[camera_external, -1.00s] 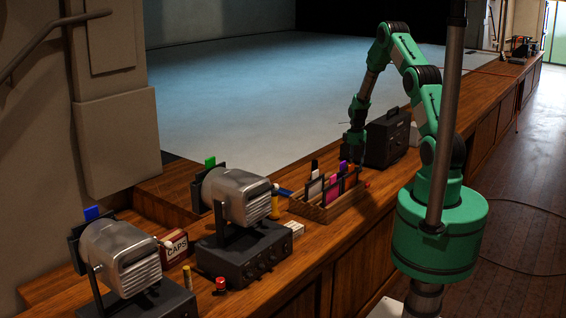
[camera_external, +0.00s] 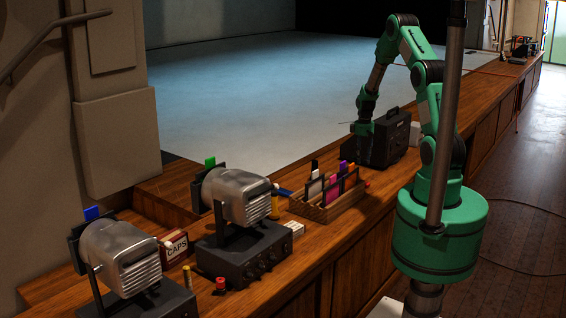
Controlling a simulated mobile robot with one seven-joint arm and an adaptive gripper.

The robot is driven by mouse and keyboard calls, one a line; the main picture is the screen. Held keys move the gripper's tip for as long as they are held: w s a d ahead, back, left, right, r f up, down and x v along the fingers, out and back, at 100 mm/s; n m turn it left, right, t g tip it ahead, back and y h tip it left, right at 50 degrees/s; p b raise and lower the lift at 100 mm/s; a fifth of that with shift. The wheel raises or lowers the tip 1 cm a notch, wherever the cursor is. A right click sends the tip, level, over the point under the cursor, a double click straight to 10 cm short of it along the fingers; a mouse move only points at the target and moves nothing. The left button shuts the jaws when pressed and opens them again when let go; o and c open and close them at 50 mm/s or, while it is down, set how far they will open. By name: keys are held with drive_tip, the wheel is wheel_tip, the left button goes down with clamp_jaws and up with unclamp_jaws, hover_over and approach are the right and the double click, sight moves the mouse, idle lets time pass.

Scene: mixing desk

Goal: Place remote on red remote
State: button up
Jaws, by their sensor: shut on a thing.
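My gripper (camera_external: 361,131) is above the desk, just left of the black case, with its fingers pointing down. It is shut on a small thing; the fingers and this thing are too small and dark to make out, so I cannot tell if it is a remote. I cannot pick out a red remote for certain. A wooden organizer (camera_external: 318,213) in front of my gripper holds several upright flat things, among them a pink one (camera_external: 333,186), an orange one (camera_external: 350,182) and a black one (camera_external: 315,187). Their kind is unclear.
The black case (camera_external: 390,138) with a handle stands beside my gripper. Two grey stage lamps (camera_external: 240,196) (camera_external: 123,258) stand at the near left. A red CAPS box (camera_external: 174,248), a white block (camera_external: 294,229) and a red-topped piece (camera_external: 220,284) are on the desk.

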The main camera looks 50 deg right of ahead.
drive_tip(key=shift+f, duration=0.1)
hover_over(360, 181)
drive_tip(key=shift+d+f, duration=0.15)
drive_tip(key=shift+f, duration=2.85)
drive_tip(key=shift+f, duration=0.1)
drive_tip(key=shift+f, duration=1.8)
drive_tip(key=shift+f+b, duration=0.15)
drive_tip(key=shift+b, duration=0.2)
drive_tip(key=o, duration=1.2)
drive_tip(key=shift+c, duration=0.2)
wheel_tip(360, 181, up, 12)
drive_tip(key=shift+r+p, duration=0.15)
drive_tip(key=shift+p, duration=0.25)
